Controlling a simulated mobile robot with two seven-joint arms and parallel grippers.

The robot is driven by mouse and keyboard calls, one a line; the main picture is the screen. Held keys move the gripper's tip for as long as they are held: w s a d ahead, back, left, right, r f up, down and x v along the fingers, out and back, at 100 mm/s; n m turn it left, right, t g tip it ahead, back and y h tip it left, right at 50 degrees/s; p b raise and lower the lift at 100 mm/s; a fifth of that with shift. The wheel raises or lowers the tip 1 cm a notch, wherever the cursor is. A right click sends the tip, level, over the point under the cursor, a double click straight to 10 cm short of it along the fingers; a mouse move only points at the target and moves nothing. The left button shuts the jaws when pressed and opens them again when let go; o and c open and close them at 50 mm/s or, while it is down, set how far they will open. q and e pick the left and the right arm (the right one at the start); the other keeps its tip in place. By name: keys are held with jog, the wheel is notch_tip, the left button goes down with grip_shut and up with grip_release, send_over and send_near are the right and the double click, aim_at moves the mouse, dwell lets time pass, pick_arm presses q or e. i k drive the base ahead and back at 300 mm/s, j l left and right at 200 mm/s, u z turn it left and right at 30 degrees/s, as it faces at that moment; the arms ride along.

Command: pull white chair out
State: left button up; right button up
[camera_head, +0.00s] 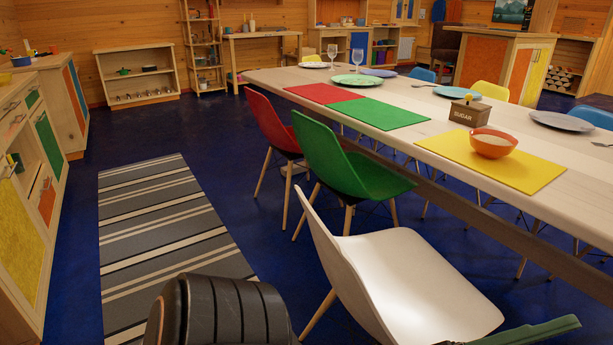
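The white chair (407,279) stands at the lower middle, on the near side of the long table (471,121). Its back is toward the left and its seat faces the table. The seat's right edge lies below and in front of the tabletop edge. A dark ribbed part at the bottom, left of the white chair, looks like a piece of my arm. My gripper fingers cannot be made out. A thin green piece (535,332) at the bottom right is cut off, and I cannot tell what it is.
A green chair (338,163) and a red chair (268,121) stand farther along the same side. A striped rug (167,228) lies on the blue floor left of the white chair. Cabinets (35,165) line the left wall. A bowl (492,143) and sugar box (469,112) stand on the table.

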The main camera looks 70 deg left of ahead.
aim_at(397, 286)
jog(key=k+j+z, duration=0.1)
jog(key=j+z, duration=0.4)
jog(key=k+j+z, duration=0.15)
jog(key=j+z, duration=0.15)
jog(key=z, duration=0.15)
jog(key=k+j+z, duration=0.2)
jog(key=z, duration=0.3)
jog(key=k+j+z, duration=0.3)
jog(key=z, duration=0.2)
jog(key=k+j+z, duration=0.1)
jog(key=k+z, duration=0.15)
jog(key=z, duration=0.2)
jog(key=k+j+u, duration=0.15)
jog(key=k, duration=0.25)
jog(key=k+j+u, duration=0.2)
jog(key=k, duration=0.2)
jog(key=k+j+u, duration=0.25)
jog(key=u, duration=0.15)
jog(key=k+j+u, duration=0.15)
jog(key=j+u, duration=0.25)
jog(key=k+j+u, duration=0.15)
jog(key=j+u, duration=0.25)
jog(key=i+j, duration=0.4)
jog(key=j, duration=0.15)
